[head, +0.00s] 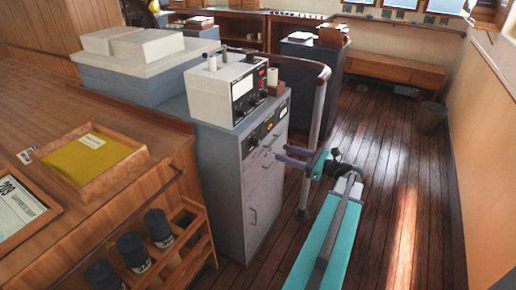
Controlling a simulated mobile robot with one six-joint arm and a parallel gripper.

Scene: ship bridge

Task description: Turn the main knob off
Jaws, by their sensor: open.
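A white instrument box (232,88) with a dial and small controls on its front stands on a grey cabinet (222,165). A dark control panel (265,128) with small knobs runs along the top of the cabinet front. I cannot tell which control is the main knob, or its setting. My gripper (281,154) is open. Its two purple fingers point left at the cabinet front, a little below and right of the panel. Nothing shows between the fingers. I cannot tell whether they touch the cabinet.
A curved handrail (318,105) on a post rises right behind my gripper. A wooden counter at left holds a yellow tray (92,157), with dark cylinders (132,248) in a rack below. A bin (432,117) stands at the right wall. The wooden floor (385,190) at right is clear.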

